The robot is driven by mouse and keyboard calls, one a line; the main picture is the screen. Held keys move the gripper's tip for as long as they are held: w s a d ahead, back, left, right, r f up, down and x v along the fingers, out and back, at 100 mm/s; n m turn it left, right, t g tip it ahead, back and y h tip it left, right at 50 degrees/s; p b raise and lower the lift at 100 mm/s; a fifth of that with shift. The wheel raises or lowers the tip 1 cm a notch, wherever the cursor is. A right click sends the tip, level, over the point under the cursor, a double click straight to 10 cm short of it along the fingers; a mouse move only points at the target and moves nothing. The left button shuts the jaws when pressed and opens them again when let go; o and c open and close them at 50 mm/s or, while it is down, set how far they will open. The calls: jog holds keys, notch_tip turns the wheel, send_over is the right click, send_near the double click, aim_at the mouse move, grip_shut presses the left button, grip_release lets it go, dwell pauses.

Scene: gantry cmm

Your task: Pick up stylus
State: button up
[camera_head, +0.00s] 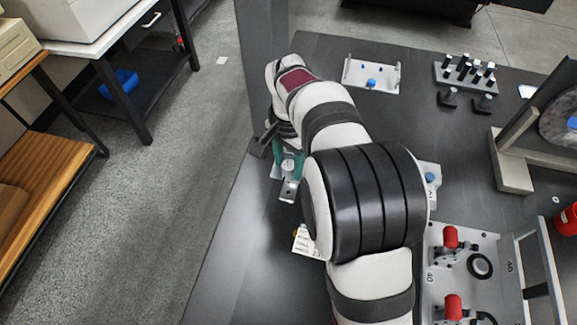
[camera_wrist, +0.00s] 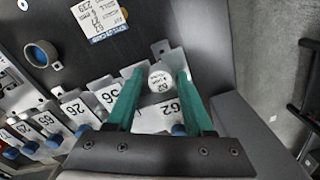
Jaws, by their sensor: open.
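My gripper (camera_wrist: 158,68) is open, with two teal fingers pointing down at the rack by the table's edge. A white, round-topped piece with small print (camera_wrist: 161,80) stands between the fingers, seen from above; it looks like the stylus, but its lower part is hidden. The fingers are on either side of it, and I cannot tell whether either touches it. It also shows in the head view (camera_head: 288,166), partly hidden by my gripper. A metal plate marked 62 (camera_wrist: 158,117) lies beneath it.
A dark post (camera_head: 262,60) rises close by my gripper. Red-handled clamps (camera_head: 450,238) stand on a plate at right.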

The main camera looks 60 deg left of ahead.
grip_shut()
